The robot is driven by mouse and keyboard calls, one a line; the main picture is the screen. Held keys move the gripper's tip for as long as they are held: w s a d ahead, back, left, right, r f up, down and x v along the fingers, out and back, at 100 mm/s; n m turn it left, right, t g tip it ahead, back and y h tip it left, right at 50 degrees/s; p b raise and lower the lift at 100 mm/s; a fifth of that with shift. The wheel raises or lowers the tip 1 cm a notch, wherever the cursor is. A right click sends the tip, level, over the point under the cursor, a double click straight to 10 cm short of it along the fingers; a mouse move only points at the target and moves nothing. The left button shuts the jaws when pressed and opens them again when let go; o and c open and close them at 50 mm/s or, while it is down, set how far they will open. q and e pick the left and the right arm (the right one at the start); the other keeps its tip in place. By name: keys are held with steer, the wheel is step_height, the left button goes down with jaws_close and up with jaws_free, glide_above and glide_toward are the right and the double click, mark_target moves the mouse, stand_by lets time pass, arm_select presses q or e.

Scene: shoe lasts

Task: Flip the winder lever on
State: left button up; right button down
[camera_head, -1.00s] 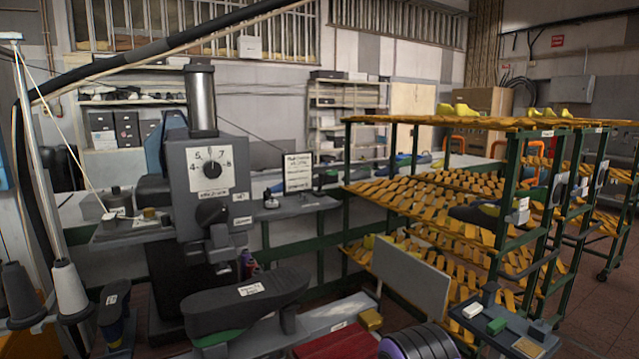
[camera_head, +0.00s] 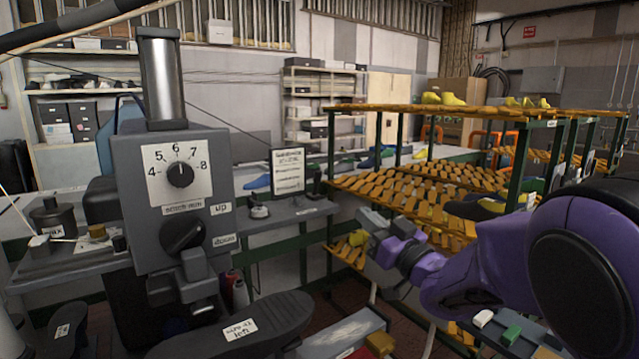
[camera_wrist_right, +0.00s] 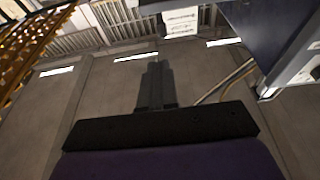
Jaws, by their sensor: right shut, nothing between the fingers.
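A grey machine head (camera_head: 175,215) stands left of centre in the head view. It has a numbered dial (camera_head: 180,174) and a dark round knob (camera_head: 184,236) beside "up" and "down" labels. On the bench at left are a dark pot (camera_head: 52,218) and a small yellowish block (camera_head: 97,232). I cannot tell which part is the winder lever. My right gripper (camera_head: 368,228) is right of the machine head, apart from it, shut and empty. Its closed fingers also show in the right wrist view (camera_wrist_right: 154,85). My left gripper is not in view.
A green-framed rack with orange slatted shelves (camera_head: 400,187) stands behind my right arm. A small sign (camera_head: 287,172) stands on the back bench.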

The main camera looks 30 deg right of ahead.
steer(key=shift+s, duration=0.15)
steer(key=p, duration=0.6)
glide_toward(319, 177)
steer(key=x, duration=0.5)
steer(key=shift+w+r, duration=0.15)
steer(key=shift+w, duration=0.25)
steer(key=shift+w+a, duration=0.1)
steer(key=shift+w, duration=0.4)
steer(key=shift+r, duration=0.1)
